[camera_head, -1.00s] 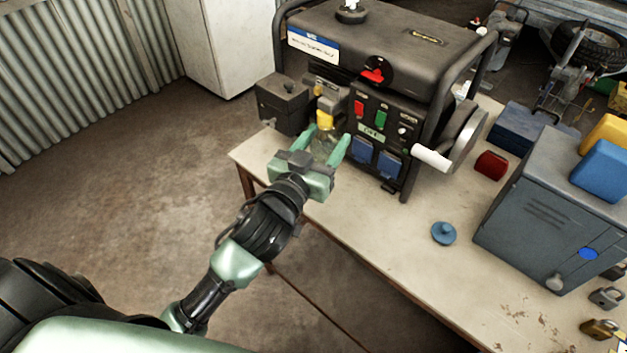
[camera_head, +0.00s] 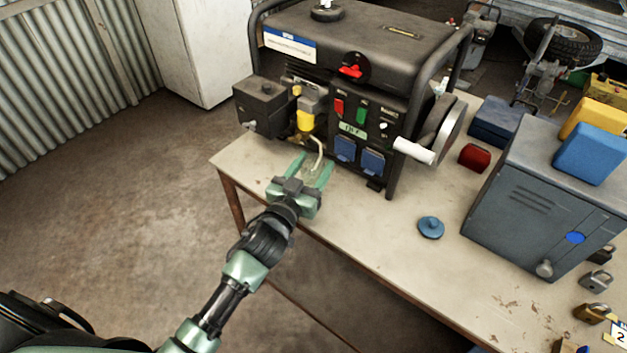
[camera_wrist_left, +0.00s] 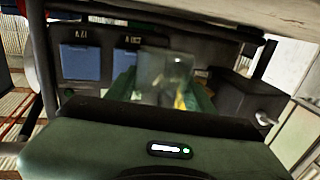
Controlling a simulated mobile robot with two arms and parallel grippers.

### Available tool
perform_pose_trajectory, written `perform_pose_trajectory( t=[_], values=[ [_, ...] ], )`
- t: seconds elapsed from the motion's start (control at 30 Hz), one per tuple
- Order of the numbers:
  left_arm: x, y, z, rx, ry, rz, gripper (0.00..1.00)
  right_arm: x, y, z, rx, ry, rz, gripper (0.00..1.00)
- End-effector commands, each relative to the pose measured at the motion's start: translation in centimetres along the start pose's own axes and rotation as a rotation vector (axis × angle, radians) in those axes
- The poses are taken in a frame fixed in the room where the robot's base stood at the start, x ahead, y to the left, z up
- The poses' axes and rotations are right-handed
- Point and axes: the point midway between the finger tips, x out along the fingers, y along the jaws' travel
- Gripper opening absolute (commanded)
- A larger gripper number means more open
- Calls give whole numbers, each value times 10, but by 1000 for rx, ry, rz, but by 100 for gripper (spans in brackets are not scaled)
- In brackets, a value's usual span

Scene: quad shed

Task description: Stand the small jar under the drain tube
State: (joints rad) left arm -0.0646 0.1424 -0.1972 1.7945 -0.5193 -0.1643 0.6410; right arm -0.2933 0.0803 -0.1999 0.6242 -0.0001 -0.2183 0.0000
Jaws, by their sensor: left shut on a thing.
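My left gripper (camera_head: 311,173) is shut on a small clear glass jar (camera_head: 309,176), just in front of the generator (camera_head: 365,60) near the table's left corner. The jar also shows between the fingers in the left wrist view (camera_wrist_left: 165,75), blurred. A pale drain tube (camera_head: 319,150) hangs below the yellow-bowled fuel part (camera_head: 305,121) on the generator's front. The tube's lower end is close to the jar's mouth; I cannot tell whether it is over it or inside it. The jar's base is hard to see, so contact with the table is unclear. My right gripper is out of view.
The table (camera_head: 360,235) is clear in front of the generator. A blue knobbed lid (camera_head: 431,227) lies right of my gripper. A grey cabinet (camera_head: 530,210), a red block (camera_head: 474,157) and padlocks (camera_head: 596,281) are farther right. A dark box (camera_head: 258,105) sticks out at the generator's left.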

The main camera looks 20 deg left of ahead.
Motion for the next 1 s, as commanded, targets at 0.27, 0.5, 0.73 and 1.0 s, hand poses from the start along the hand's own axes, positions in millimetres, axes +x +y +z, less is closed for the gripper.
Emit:
perform_pose_trajectory(
  t=[0.27, 0.5, 0.73, 1.0],
  values=[
    [0, 0, 36, -1, -1, -2, 9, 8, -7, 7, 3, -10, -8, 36],
    [0, 0, 46, 1, 2, 1, 9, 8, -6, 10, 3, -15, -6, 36],
    [0, 0, 49, 1, 1, 0, 9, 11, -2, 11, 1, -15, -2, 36],
    [0, 0, 49, 1, 0, 0, 75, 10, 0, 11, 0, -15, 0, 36]
  ],
)
